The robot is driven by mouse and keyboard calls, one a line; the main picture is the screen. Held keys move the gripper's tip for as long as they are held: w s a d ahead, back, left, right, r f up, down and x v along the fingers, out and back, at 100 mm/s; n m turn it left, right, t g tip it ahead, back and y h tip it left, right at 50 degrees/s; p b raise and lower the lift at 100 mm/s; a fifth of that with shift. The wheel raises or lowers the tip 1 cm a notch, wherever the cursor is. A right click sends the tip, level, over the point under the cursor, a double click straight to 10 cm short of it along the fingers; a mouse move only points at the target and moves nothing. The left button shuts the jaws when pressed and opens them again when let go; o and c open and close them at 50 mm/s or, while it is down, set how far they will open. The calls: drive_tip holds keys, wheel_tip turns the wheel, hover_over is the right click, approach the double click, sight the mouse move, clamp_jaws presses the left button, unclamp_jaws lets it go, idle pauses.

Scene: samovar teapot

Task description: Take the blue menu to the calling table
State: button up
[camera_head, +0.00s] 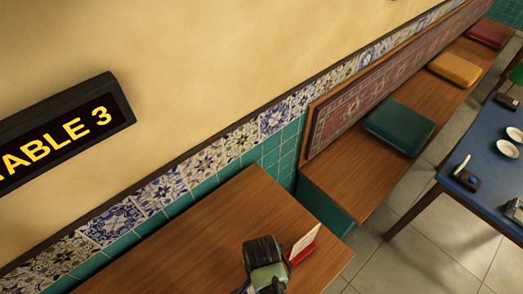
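A lit sign (62,137) on the wall at the left reads "TABLE 3", its first letter cut off. Below it is a brown wooden table (205,235). No clearly recognizable blue menu is in view. A small dark-blue item with a white upright piece (467,180) sits on the blue table (440,172) at the right; I cannot tell if it is a menu. My gripper is not clearly visible in this view.
On the wooden table are a dark, green-topped object (266,266), unclear, and a red holder with a white card (303,246). A bench (350,180) with teal (400,125), yellow (455,69) and red cushions (490,34) lines the wall. Tiled floor (415,245) is open between the tables.

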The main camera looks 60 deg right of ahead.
clamp_jaws()
idle(1.4)
